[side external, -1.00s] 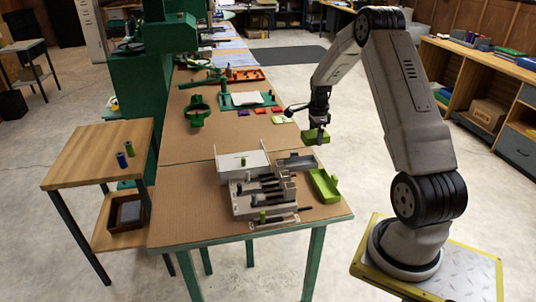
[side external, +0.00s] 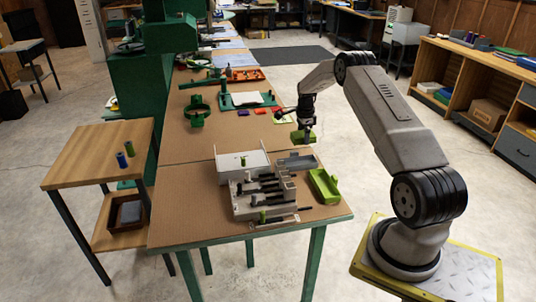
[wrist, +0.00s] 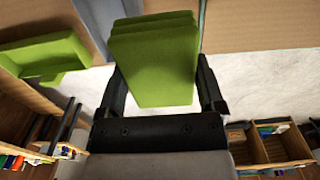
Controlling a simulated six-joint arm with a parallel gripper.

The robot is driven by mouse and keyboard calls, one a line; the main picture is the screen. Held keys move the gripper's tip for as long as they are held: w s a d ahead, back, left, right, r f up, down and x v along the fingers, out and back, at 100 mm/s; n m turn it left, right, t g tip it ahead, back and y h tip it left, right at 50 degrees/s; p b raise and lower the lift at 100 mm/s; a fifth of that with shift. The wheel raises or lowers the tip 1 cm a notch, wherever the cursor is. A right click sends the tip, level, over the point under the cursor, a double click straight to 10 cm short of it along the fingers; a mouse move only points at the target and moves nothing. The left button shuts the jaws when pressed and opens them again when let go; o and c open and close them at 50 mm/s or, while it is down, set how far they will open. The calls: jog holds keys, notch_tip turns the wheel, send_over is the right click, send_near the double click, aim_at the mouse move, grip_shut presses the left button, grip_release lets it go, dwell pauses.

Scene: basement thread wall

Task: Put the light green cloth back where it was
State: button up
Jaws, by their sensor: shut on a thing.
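The light green cloth (side external: 304,136) looks like a thick folded pad. My gripper (side external: 306,126) is shut on it and holds it near the table's right edge, behind the lime-green tray. In the wrist view, the cloth (wrist: 155,65) fills the gap between the two dark fingers of my gripper (wrist: 157,88), and its layered folds show at the far end. Whether its underside touches anything is hidden.
The lime-green tray (side external: 323,186) lies on the table's right edge and shows in the wrist view (wrist: 42,58). A grey tray (side external: 296,162) and a grey fixture with dark bars (side external: 262,192) stand beside it. Small coloured pieces (side external: 260,111) lie farther back. Brown tabletop (side external: 190,225) is bare at front left.

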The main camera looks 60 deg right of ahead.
aim_at(300, 138)
jog(key=shift+w+d+f, duration=0.45)
jog(key=shift+w+f, duration=0.1)
jog(key=shift+f, duration=0.3)
jog(key=shift+w+d+f, duration=0.45)
jog(key=shift+w+f, duration=0.1)
jog(key=shift+f, duration=0.25)
jog(key=shift+f, duration=0.1)
jog(key=shift+w+d+f, duration=0.15)
jog(key=shift+w+f, duration=0.05)
jog(key=shift+f, duration=1.55)
jog(key=shift+f, duration=0.1)
jog(key=o, duration=0.9)
jog(key=shift+r, duration=6.1)
